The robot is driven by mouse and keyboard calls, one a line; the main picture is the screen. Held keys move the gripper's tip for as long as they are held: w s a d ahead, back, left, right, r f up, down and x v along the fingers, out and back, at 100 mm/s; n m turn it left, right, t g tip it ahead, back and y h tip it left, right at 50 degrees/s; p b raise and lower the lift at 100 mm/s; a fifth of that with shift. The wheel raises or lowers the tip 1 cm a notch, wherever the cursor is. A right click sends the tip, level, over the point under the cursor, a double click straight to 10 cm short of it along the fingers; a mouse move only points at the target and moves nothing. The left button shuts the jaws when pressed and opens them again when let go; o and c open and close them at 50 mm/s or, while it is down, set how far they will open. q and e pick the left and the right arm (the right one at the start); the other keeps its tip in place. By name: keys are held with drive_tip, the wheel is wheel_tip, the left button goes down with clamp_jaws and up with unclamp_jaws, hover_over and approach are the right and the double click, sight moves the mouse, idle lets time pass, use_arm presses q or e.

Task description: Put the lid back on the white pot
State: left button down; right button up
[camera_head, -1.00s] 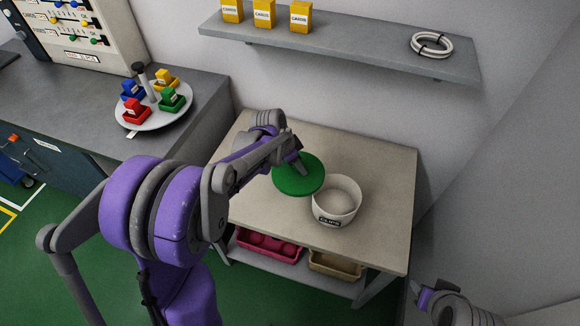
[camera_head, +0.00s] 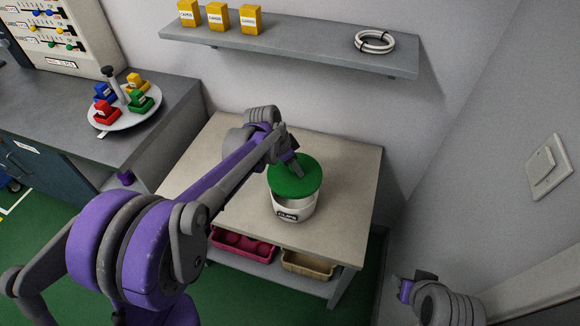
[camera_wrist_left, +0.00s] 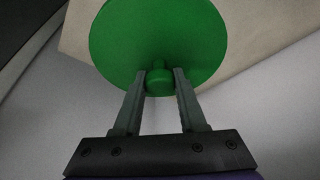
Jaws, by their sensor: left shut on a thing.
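The white pot (camera_head: 292,211) with a dark label stands on the small beige table. The green round lid (camera_head: 296,182) is over the pot's mouth and covers most of it. A strip of the pot's inside shows under the lid's front edge, so the lid seems to be above the rim or tilted. My left gripper (camera_head: 297,170) is shut on the lid's knob, and the left wrist view shows the green knob (camera_wrist_left: 159,82) between the two fingers. The pot is hidden in that view. My right gripper (camera_head: 405,289) is at the lower right, away from the table; its fingers are unclear.
The table (camera_head: 345,165) has free room around the pot. Its lower shelf holds a red bin (camera_head: 243,246) and a tan bin (camera_head: 308,265). A wall shelf (camera_head: 300,50) with yellow boxes and a cable coil (camera_head: 375,41) is above. A round tray (camera_head: 125,115) sits on the left bench.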

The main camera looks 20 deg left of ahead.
sight(292, 174)
use_arm(q)
drive_tip(key=shift+f+b, duration=1.25)
drive_tip(key=shift+f, duration=1.3)
drive_tip(key=shift+f+b, duration=0.4)
drive_tip(key=shift+f, duration=0.25)
use_arm(e)
drive_tip(key=shift+s+f, duration=0.3)
drive_tip(key=shift+f, duration=0.45)
drive_tip(key=shift+s+f, duration=0.25)
drive_tip(key=shift+f, duration=0.5)
drive_tip(key=shift+s+f, duration=0.3)
drive_tip(key=shift+f, duration=0.45)
use_arm(q)
drive_tip(key=shift+f, duration=0.15)
use_arm(e)
drive_tip(key=shift+f, duration=0.3)
use_arm(q)
unclamp_jaws()
